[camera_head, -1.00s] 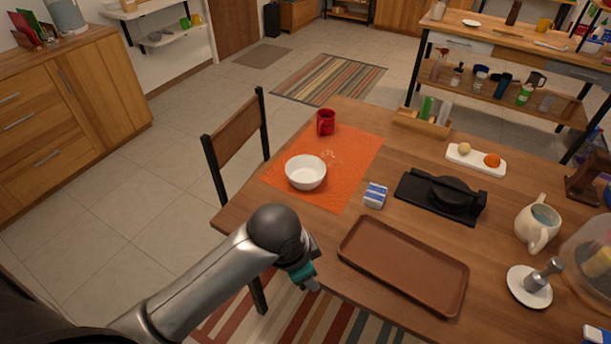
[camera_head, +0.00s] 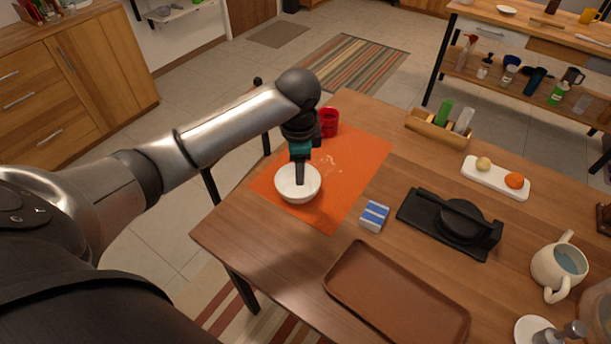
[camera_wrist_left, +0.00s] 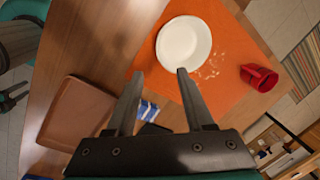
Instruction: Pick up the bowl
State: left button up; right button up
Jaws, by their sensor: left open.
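The white bowl (camera_head: 297,190) stands upright on the orange placemat (camera_head: 342,188) near the table's left edge. My left gripper (camera_head: 300,178) is above the bowl in the head view, pointing down, and its fingers cover part of the bowl's inside. In the left wrist view, the bowl (camera_wrist_left: 184,43) lies just beyond the open, empty fingers of my left gripper (camera_wrist_left: 157,80). I cannot tell whether a finger touches the rim.
A red mug (camera_head: 328,122) stands behind the bowl on the placemat. A blue-and-white box (camera_head: 374,216) and a brown tray (camera_head: 395,300) lie to the right and front. A black press-like item (camera_head: 450,222) sits further right.

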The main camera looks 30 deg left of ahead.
pick_arm(q)
jog(key=b, duration=0.2)
send_near(297, 196)
jog(key=f, duration=0.5)
jog(key=shift+w+b, duration=0.25)
jog(key=shift+b, duration=0.05)
jog(key=shift+w+a+f, duration=0.1)
jog(key=shift+f, duration=0.25)
jog(key=f, duration=0.1)
jog(key=f+b, duration=0.1)
jog(key=f, duration=0.1)
jog(key=w+f+b, duration=0.1)
jog(key=shift+a+f, duration=0.3)
jog(key=shift+a, duration=0.05)
pick_arm(e)
jog(key=f, duration=0.1)
jog(key=s+f, duration=0.1)
jog(key=f, duration=0.1)
jog(key=s+f, duration=0.1)
jog(key=f, duration=0.1)
jog(key=shift+s+d, duration=0.1)
jog(key=shift+s, duration=0.05)
pick_arm(q)
jog(key=shift+c, duration=0.4)
jog(key=c, duration=0.7)
grip_shut()
pick_arm(e)
jog(key=shift+s, duration=0.1)
